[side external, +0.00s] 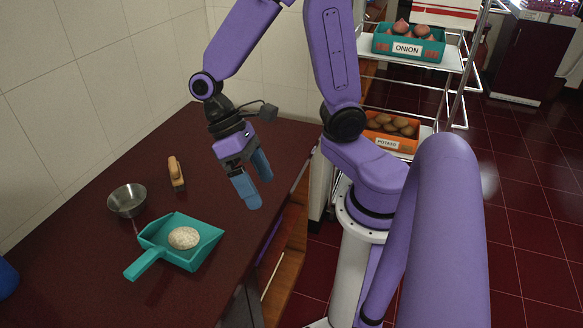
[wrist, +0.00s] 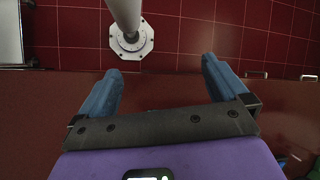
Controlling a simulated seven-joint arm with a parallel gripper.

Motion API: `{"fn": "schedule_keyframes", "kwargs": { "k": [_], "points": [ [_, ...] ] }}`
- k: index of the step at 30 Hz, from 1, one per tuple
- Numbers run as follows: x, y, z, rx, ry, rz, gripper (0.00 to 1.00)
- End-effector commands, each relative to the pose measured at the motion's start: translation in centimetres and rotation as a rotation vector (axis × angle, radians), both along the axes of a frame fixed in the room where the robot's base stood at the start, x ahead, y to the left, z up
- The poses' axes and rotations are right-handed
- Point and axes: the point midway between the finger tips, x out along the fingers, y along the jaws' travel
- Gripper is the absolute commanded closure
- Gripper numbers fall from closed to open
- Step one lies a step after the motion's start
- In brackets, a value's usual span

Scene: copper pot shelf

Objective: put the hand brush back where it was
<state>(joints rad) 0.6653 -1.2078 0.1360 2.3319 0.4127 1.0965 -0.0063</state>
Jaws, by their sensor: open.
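The hand brush (side external: 176,174) has a tan wooden handle and lies on the dark red counter (side external: 100,245), near the wall. My gripper (side external: 258,190) hangs above the counter near its right edge, to the right of the brush and apart from it. Its two blue fingers are spread with nothing between them. In the wrist view my gripper (wrist: 160,80) is open over the counter edge and the floor. The brush does not show in that view.
A teal dustpan (side external: 206,255) holding a round speckled pale object (side external: 183,238) sits on the counter in front. A metal bowl (side external: 127,201) stands left of it. A shelf rack (side external: 452,62) carries an onion crate (side external: 407,46) and a potato crate (side external: 391,132). Counter below my gripper is clear.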

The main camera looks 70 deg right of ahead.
Motion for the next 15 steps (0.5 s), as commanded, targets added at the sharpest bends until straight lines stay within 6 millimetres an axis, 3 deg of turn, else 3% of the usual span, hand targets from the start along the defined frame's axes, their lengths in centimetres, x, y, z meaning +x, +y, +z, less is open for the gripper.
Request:
{"fn": "schedule_keyframes", "kwargs": {
  "k": [6,15],
  "points": [
    [-3.1,-1.1,1.3,0.011,-0.227,0.334,0.00],
    [-5.7,-1.9,2.7,0.079,-0.488,0.698,0.00]
  ]
}}
